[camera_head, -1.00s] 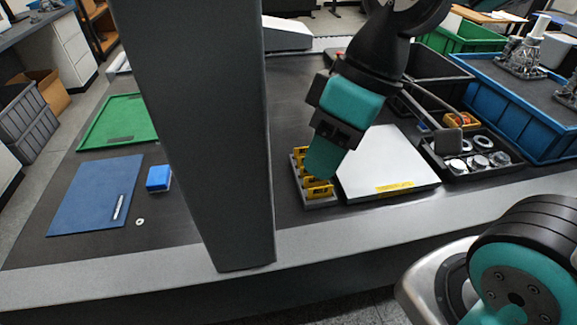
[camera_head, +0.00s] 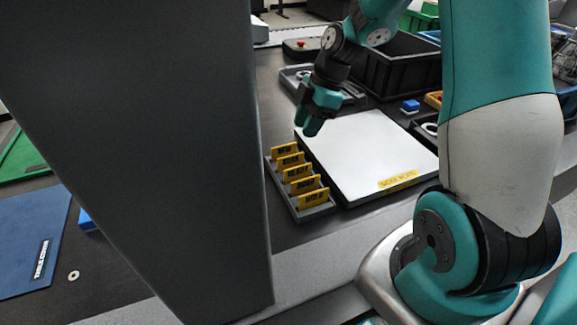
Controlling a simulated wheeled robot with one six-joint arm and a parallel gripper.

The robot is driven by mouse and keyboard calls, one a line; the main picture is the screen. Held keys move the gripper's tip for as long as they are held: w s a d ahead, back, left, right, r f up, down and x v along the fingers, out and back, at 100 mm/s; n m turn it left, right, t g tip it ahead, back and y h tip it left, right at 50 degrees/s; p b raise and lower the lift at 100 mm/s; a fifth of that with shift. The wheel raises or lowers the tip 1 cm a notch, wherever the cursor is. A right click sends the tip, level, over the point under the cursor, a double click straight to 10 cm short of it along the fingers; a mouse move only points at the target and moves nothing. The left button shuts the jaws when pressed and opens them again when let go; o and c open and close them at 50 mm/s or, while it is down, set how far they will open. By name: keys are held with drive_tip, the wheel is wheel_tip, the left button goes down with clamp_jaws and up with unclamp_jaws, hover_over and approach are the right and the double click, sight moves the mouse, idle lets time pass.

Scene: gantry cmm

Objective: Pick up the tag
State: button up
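Several yellow tags with black lettering stand upright in a row in a grey rack (camera_head: 275,183), left of a white plate (camera_head: 365,150). The nearest tag (camera_head: 313,198) seems to read "HOLD". The farthest tag (camera_head: 285,148) is at the rack's far end.
A dark grey column (camera_head: 160,150) blocks the left of the view. A blue mat (camera_head: 30,240), a small washer (camera_head: 73,275) and a green mat (camera_head: 22,158) lie left of it. A black bin (camera_head: 395,70) and a small blue block (camera_head: 410,105) are behind the plate.

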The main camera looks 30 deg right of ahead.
sight(292, 155)
drive_tip(key=x, duration=1)
drive_tip(key=shift+b, duration=0.4)
clamp_jaws()
